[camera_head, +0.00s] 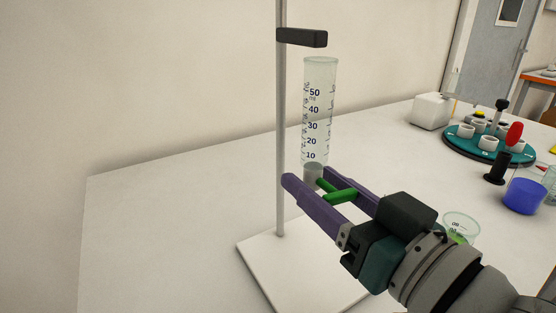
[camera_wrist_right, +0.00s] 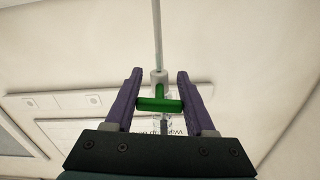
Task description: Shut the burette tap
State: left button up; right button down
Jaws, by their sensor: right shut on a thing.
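The clear burette (camera_head: 319,120), with a printed scale, stands upright beside the metal rod of its stand (camera_head: 282,130). Its green tap (camera_head: 339,196) sits just below the grey lower end of the tube. My right gripper (camera_head: 308,177) has its two purple fingers on either side of the tap, shut on its green cross handle. In the wrist view the tap's handle (camera_wrist_right: 159,104) lies crosswise between the fingers, its ends at their inner faces. A beaker with some green in it (camera_head: 461,228) is partly hidden behind my gripper. My left gripper is not in view.
A black clamp (camera_head: 302,37) juts from the rod near the burette's top. The white stand base (camera_head: 268,250) lies below. The table's left side is clear.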

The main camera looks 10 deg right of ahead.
jog(key=shift+r+n+p, duration=0.15)
jog(key=shift+n+p, duration=0.2)
jog(key=shift+n, duration=0.65)
jog(key=shift+c, duration=1.2)
grip_release()
jog(key=v, duration=1)
jog(key=shift+w, duration=0.1)
